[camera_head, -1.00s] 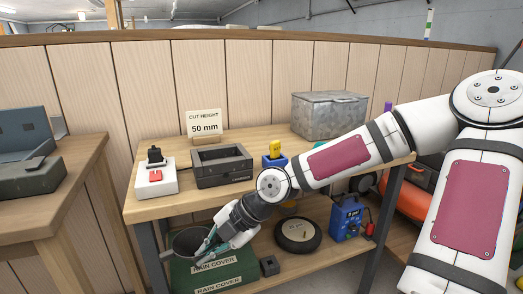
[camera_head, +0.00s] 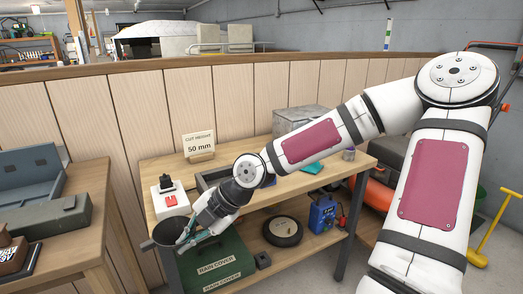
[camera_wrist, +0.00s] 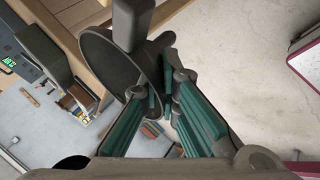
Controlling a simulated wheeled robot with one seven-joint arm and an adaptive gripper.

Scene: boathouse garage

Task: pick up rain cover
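A green box (camera_head: 218,253) on the lower shelf of the workbench bears two white labels reading "RAIN COVER". A dark grey, round, hollow piece (camera_head: 163,240) with a wide rim is at the box's left, about level with the bench's left corner. I cannot tell whether this piece is the rain cover itself. My gripper (camera_head: 184,238) reaches down past the bench's front edge to its rim. In the wrist view the dark piece (camera_wrist: 110,65) lies between the teal-padded fingers (camera_wrist: 160,108), which appear shut on its edge. Its far side is hidden.
The bench top (camera_head: 163,205) holds a red-button switch box (camera_head: 170,197), a "CUT HEIGHT 50 mm" sign (camera_head: 198,144) and a metal box (camera_head: 298,120). Another table (camera_head: 75,240) stands close at left.

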